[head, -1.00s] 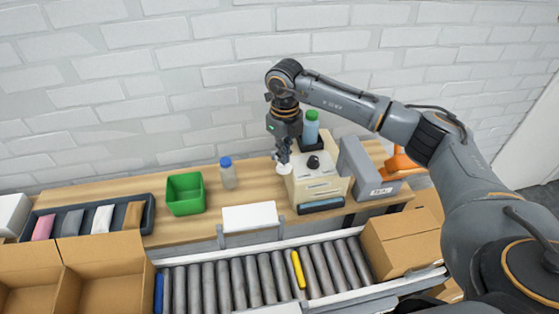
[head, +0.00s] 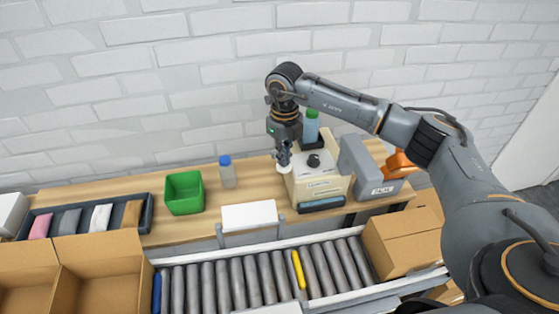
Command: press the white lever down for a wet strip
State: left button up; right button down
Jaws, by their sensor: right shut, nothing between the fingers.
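The cream dispenser (head: 322,188) stands on the wooden bench, with a black knob on top and a dark strip along its lower front. The white lever (head: 285,169) shows as a pale rounded end at the dispenser's left side. My right gripper (head: 284,160) points down with shut, empty fingers right at the lever's end and partly covers it. I cannot tell whether the fingertips touch it. No wet strip can be made out at the dispenser. My left gripper is not in view.
A green-capped bottle (head: 311,127) stands behind the dispenser, and a grey box-shaped device (head: 366,170) stands to its right. A blue-capped bottle (head: 227,173) and a green bin (head: 184,192) are to the left. A roller conveyor (head: 235,282) with cardboard boxes runs in front.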

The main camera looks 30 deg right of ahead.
jog(key=shift+f, duration=0.45)
jog(key=shift+s+f+b, duration=0.15)
jog(key=shift+f+b, duration=0.2)
jog(key=shift+b, duration=0.2)
